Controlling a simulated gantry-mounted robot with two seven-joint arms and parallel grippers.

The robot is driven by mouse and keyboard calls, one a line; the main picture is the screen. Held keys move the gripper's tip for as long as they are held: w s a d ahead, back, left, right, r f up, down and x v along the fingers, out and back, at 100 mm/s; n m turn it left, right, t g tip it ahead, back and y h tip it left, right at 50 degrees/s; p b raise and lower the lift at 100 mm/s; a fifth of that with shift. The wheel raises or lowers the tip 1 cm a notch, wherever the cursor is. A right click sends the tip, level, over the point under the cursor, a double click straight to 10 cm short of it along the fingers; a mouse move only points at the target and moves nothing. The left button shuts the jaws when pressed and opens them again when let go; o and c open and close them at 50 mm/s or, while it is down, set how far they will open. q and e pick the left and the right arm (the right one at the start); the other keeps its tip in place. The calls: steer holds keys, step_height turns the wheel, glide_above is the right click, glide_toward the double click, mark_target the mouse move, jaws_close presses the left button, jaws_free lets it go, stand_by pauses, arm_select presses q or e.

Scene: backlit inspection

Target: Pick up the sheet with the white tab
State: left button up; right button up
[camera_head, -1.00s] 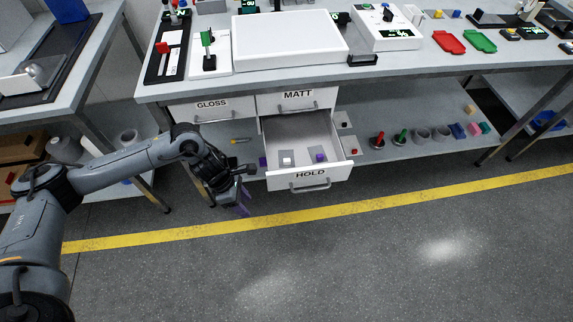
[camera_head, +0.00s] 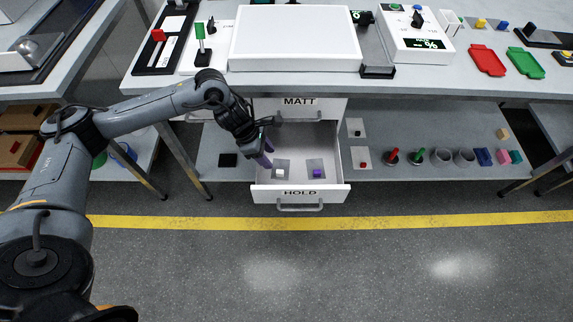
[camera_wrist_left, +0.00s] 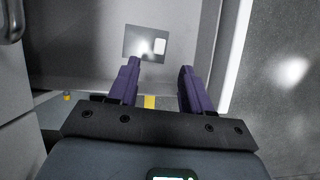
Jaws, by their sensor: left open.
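The sheet with the white tab (camera_head: 283,164) is a grey rectangle lying in the left part of the open drawer labelled HOLD (camera_head: 335,194). It also shows in the left wrist view (camera_wrist_left: 135,44), its white tab on the right side of the sheet. My left gripper (camera_head: 266,153), with purple fingers, is at the drawer's left side, close to this sheet. In the left wrist view its fingers (camera_wrist_left: 160,70) are apart with nothing between them, and the sheet is beyond the tips. My right gripper is not in view.
A sheet with a purple tab (camera_head: 315,165) lies to the right in the same drawer. The closed MATT drawer front (camera_head: 330,106) is above. The floor in front is clear.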

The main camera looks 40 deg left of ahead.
mark_target(279, 171)
arm_select(q)
steer(key=f, duration=0.2)
steer(key=d+f+b, duration=0.1)
steer(key=f, duration=0.1)
steer(key=shift+s, duration=0.3)
steer(key=shift+w+d+f+b, duration=0.2)
steer(key=shift+w+f+b, duration=0.25)
steer(key=shift+w, duration=0.1)
steer(key=b+x, duration=0.2)
steer(key=x, duration=0.2)
steer(key=shift+w+f, duration=0.2)
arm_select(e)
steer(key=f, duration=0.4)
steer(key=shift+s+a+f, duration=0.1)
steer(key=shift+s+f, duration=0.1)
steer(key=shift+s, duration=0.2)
arm_select(q)
steer(key=shift+a, duration=0.1)
steer(key=shift+c, duration=0.3)
jaws_close()
